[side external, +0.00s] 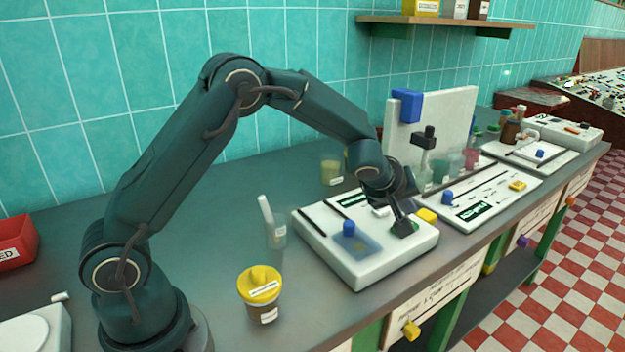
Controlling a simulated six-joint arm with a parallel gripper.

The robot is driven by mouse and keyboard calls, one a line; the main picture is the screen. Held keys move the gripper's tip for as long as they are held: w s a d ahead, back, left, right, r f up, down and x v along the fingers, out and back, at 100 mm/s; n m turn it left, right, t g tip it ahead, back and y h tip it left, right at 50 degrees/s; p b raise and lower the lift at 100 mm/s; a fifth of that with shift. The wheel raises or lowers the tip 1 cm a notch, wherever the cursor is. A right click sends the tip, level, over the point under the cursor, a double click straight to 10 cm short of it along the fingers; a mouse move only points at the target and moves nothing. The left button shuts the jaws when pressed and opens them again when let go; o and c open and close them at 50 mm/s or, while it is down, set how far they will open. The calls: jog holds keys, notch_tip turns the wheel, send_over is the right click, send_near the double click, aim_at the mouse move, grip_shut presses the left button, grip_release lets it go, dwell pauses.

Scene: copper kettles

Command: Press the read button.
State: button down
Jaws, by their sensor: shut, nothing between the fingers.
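A white instrument box (362,268) stands on the grey bench, with a blue knob (349,228), dark slots and a bluish clear panel on its top. A yellow button (426,215) sits at its right end. No lettering on it is readable, so I cannot confirm it is the read button. My gripper (404,228) is shut and empty, pointing down at the right part of the box top. Its tip is over a dark green patch, just left of and in front of the yellow button. I cannot tell whether the tip touches the surface.
A yellow-lidded brown jar (260,287) and a clear beaker with a white stick (274,230) stand left of the box. A similar white instrument (485,195) with its own yellow button (517,185) stands behind right. A red bin (15,242) is far left. Bare bench lies between.

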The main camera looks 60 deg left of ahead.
jog(key=shift+r, duration=2)
jog(key=s+r+m+t, duration=0.1)
jog(key=s+r, duration=1)
jog(key=r, duration=0.2)
jog(key=s+d+f+m+g+h, duration=0.1)
jog(key=s+f+m, duration=0.3)
jog(key=s, duration=0.6)
jog(key=s+d+f+m+g+h, duration=0.1)
jog(key=s+f+m+g, duration=0.2)
jog(key=s, duration=0.6)
notch_tip(320, 180, down, 2)
jog(key=m, duration=0.3)
jog(key=shift+s+d+f, duration=0.2)
jog(key=shift+s, duration=0.15)
